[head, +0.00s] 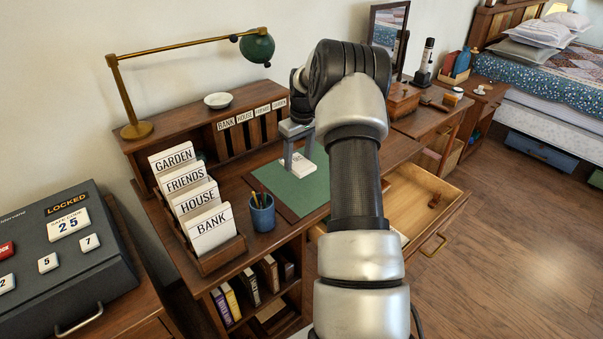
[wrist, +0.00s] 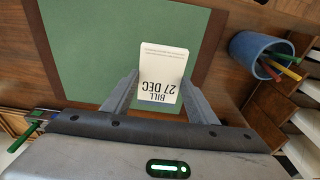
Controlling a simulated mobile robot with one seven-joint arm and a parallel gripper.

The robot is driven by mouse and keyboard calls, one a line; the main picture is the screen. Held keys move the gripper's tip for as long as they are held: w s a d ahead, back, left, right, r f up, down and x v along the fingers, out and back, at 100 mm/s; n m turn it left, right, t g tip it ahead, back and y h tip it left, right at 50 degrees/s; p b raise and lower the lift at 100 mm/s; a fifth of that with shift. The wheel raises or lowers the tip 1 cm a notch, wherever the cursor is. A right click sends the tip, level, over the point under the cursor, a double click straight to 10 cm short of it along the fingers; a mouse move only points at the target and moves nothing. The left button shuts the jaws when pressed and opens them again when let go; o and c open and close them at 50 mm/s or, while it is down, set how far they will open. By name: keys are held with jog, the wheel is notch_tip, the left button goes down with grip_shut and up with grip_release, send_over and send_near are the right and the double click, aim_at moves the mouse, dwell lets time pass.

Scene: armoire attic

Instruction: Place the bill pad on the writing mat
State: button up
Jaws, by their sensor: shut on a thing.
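The bill pad (wrist: 163,72) is a small white block printed "BILL 27 DEC". My gripper (wrist: 160,92) is shut on it, one finger on each side. In the head view the bill pad (head: 297,163) shows below my gripper (head: 296,152), over the green writing mat (head: 305,192). The mat (wrist: 120,45), with a brown border, lies on the desk. In the wrist view the pad is over the mat near its edge on the pen cup side. I cannot tell whether the pad touches the mat. My arm hides part of the mat in the head view.
A blue pen cup (head: 262,215) stands beside the mat, left of it in the head view. A card rack (head: 208,258) holds labelled cards. Labelled slots (head: 247,133) line the desk's back. A drawer (head: 418,196) is open at right.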

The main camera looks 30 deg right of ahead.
aim_at(298, 187)
notch_tip(298, 187, down, 8)
jog(key=shift+s+f+b, duration=0.1)
jog(key=shift+f+b, duration=0.15)
jog(key=shift+b, duration=0.2)
jog(key=shift+f, duration=0.2)
jog(key=o, duration=1.1)
jog(key=shift+c, duration=0.2)
jog(key=r, duration=0.4)
jog(key=s+r+p, duration=0.1)
jog(key=r, duration=0.7)
jog(key=shift+s+r, duration=0.15)
jog(key=shift+s, duration=0.1)
